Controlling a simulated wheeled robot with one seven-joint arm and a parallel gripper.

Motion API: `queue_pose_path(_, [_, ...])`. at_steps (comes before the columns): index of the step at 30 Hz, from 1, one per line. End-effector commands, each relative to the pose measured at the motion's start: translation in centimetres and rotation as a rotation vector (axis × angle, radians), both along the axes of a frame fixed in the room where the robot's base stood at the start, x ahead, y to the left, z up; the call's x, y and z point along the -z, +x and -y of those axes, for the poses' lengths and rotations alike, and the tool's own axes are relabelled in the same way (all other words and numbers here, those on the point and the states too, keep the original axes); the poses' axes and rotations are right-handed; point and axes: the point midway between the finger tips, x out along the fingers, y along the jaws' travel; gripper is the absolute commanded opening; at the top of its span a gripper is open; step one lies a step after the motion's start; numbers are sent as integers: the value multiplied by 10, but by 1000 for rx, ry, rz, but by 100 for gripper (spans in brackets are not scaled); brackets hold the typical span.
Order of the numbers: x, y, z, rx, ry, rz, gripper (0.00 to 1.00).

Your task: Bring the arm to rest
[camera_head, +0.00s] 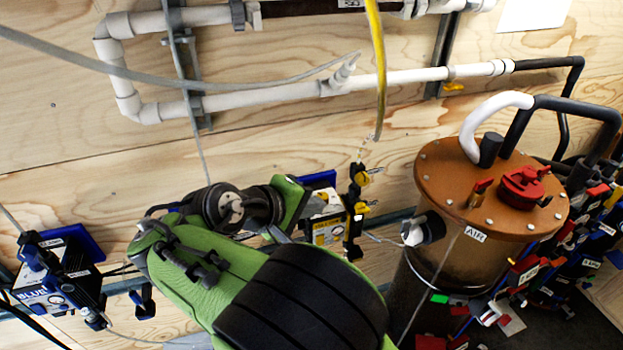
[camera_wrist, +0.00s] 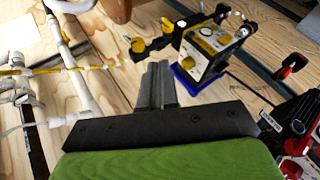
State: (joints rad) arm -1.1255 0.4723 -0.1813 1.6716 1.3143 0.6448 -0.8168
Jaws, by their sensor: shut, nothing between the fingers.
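My arm (camera_head: 215,265), green with black joints, reaches up from the bottom middle of the head view, in front of the plywood wall. My gripper (camera_wrist: 158,72) shows in the wrist view. Its two grey fingers are together with nothing between them. The fingertips lie in front of the wall, below and left of a yellow-and-black device on a blue base (camera_wrist: 207,48). I cannot tell how far apart they are. In the head view the fingers are hidden behind my arm.
White pipes (camera_head: 255,97) run along the plywood wall (camera_head: 60,120). A yellow hose (camera_head: 378,60) hangs down. A cylindrical tank with an orange lid (camera_head: 450,185) stands right of my arm, with several red and blue valves beside it. A blue-marked device (camera_head: 60,285) is at left.

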Motion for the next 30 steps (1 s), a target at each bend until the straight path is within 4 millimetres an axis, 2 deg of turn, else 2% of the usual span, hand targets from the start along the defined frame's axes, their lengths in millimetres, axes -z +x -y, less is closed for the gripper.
queue_pose_path(3, [1, 0, 1, 2, 4, -1, 0])
queue_pose_path(5, [1, 1, 11, 17, 34, -7, 0])
queue_pose_path(8, [3, 1, 54, 81, 181, -34, 0])
queue_pose_path(9, [5, -4, 76, 116, 269, -44, 0])
queue_pose_path(11, [8, -19, 107, 170, 406, -54, 0])
queue_pose_path(12, [11, -33, 124, 203, 494, -57, 0])
queue_pose_path(14, [14, -58, 144, 246, 617, -53, 0])
queue_pose_path(16, [19, -93, 159, 297, 747, -38, 0])
queue_pose_path(18, [26, -130, 166, 340, 858, -18, 0])
queue_pose_path(22, [43, -185, 159, 395, 992, 18, 0])
queue_pose_path(25, [52, -207, 152, 417, 1036, 30, 0])
queue_pose_path(30, [54, -212, 148, 421, 1050, 28, 0])
